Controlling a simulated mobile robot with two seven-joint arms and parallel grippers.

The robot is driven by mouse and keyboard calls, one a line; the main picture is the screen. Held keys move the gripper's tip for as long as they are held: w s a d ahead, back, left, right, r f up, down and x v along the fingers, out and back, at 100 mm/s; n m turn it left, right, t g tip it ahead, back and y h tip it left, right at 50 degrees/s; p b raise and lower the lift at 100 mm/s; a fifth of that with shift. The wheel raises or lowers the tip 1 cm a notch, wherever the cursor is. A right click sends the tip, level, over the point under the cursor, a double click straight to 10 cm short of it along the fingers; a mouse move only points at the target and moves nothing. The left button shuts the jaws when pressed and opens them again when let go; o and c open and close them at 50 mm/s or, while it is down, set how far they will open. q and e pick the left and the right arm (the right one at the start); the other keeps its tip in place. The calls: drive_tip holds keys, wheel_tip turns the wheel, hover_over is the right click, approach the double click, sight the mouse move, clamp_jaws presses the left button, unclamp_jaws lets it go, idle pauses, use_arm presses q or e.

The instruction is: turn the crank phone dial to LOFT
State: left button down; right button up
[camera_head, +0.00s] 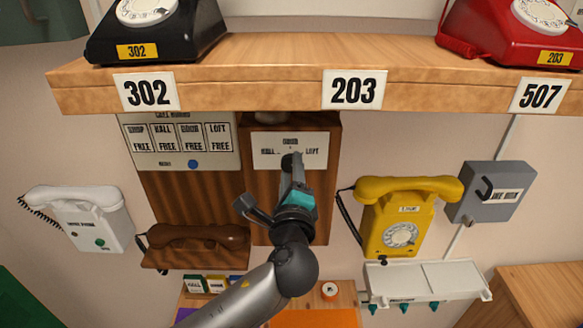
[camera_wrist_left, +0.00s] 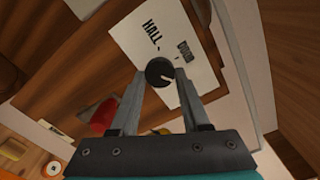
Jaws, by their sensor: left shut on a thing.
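The crank phone is a tall wooden box (camera_head: 259,205) on the wall in the middle of the head view. Its white plate (camera_head: 265,153) carries HALL at left, a word at top and LOFT at right. My left gripper (camera_head: 291,165) is in front of the plate and hides the dial there. In the left wrist view the dark round dial knob (camera_wrist_left: 159,71) sits between the fingertips of my left gripper (camera_wrist_left: 161,82), which is shut on it. My right gripper is not in view.
A call board (camera_head: 190,140) with several FREE cards is left of the box. A brown handset phone (camera_head: 195,247) is below it, a white phone (camera_head: 82,220) further left. A yellow phone (camera_head: 402,220) is close on the right. A wooden shelf (camera_head: 240,95) overhangs above.

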use_arm(q)
drive_tip(key=shift+m, duration=0.6)
drive_tip(key=shift+c, duration=1.9)
unclamp_jaws()
drive_tip(key=shift+s, duration=0.1)
drive_tip(key=s+b, duration=0.2)
drive_tip(key=s, duration=1.3)
drive_tip(key=shift+b, duration=0.35)
